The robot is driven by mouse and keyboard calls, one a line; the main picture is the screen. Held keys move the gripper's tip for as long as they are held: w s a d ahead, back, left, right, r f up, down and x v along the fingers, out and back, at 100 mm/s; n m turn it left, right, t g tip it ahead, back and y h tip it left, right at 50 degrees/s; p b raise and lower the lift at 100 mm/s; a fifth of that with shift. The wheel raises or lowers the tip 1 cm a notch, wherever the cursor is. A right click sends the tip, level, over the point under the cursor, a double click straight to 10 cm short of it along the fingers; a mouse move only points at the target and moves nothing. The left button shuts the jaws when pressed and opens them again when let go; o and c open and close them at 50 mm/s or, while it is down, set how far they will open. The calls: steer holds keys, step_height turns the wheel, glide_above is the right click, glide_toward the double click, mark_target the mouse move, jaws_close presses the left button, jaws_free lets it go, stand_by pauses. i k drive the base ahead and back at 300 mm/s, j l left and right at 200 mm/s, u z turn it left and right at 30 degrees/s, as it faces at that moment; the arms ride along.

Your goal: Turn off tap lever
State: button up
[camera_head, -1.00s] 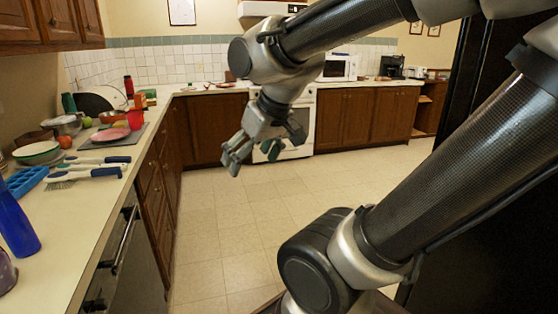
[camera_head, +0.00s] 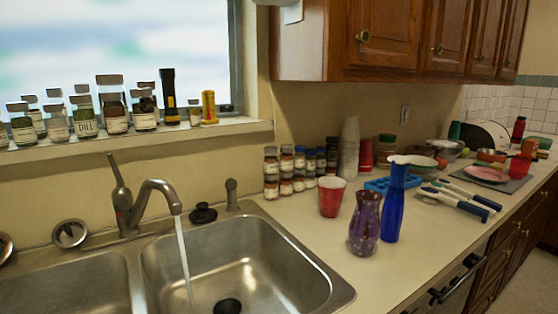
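The tap (camera_head: 148,205) stands behind the double sink, its spout curving to the right. Its lever (camera_head: 118,180) rises from the tap body and leans a little to the left at the top. A stream of water (camera_head: 184,255) runs from the spout into the right basin (camera_head: 250,262). My gripper is not in the current view, so its state now is hidden.
A purple vase (camera_head: 364,224), a blue bottle (camera_head: 393,205) and a red cup (camera_head: 331,197) stand right of the sink. Spice jars (camera_head: 271,172) stand behind them. More jars (camera_head: 84,118) line the window sill (camera_head: 60,152). The counter front (camera_head: 400,274) is clear.

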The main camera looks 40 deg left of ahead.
mark_target(120, 179)
steer(key=u, duration=2.4)
steer(key=i+j+u, duration=0.1)
steer(key=u, duration=0.3)
steer(key=j, duration=0.1)
